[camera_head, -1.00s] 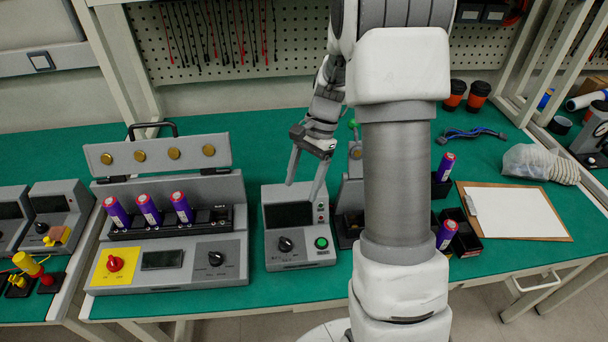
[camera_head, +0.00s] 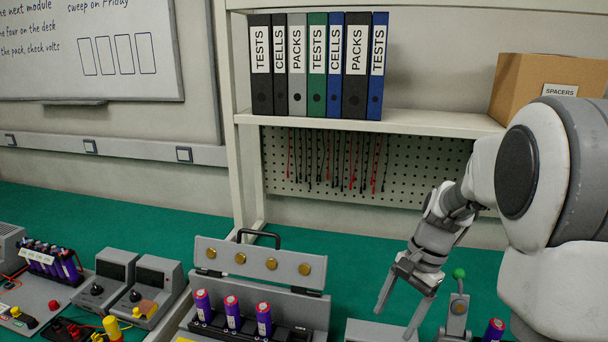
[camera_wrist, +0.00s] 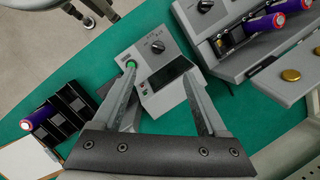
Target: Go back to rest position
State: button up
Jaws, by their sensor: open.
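My gripper (camera_head: 396,317) hangs at the lower right of the head view, pointing down, with its two fingers apart and nothing between them. In the wrist view my gripper (camera_wrist: 166,100) is open above a grey box with a knob, a dark screen and a green button (camera_wrist: 151,67). The fingers frame that box; I cannot tell the exact height above it. In the head view only the top of the grey box (camera_head: 374,331) shows at the bottom edge, partly hidden behind my gripper.
A grey fixture (camera_head: 318,310) with an open lid holds several purple cells, left of my gripper. A lever with a green knob (camera_head: 459,273) stands just right. Above are a shelf (camera_head: 430,124) with binders and a cardboard box (camera_head: 545,85). Green bench (camera_head: 120,215) behind is clear.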

jog(key=s+a+r+n+t+h, duration=0.1)
jog(key=s+a+r+n+t, duration=0.1)
jog(key=s+r+n, duration=0.3)
jog(key=s+a+r+n+t+h, duration=0.2)
jog(key=s+r+n+t, duration=0.2)
jog(key=s+r, duration=0.3)
jog(key=shift+s+a+r+n+t, duration=0.35)
jog(key=shift+s+n, duration=0.45)
jog(key=shift+s, duration=1.4)
